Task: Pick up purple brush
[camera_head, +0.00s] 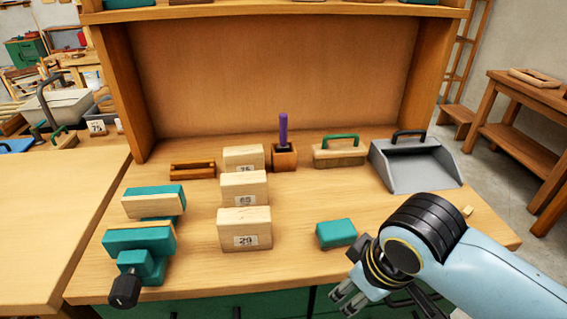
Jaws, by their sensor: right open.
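The purple brush (283,129) stands upright toward the back of the wooden bench. Its lower end is inside a small brown wooden holder (284,158), so its bristles are hidden. My right gripper (345,302) is at the front edge of the bench, low in the picture and well in front of the brush. It is open and I see nothing between its fingers. My left gripper is not in view.
Numbered wooden blocks (244,228) stand in a row left of the brush. A green-handled brush (340,155) and a grey dustpan (416,166) lie to its right. A teal block (336,233) sits near my right gripper. A teal vise (140,245) is at the left.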

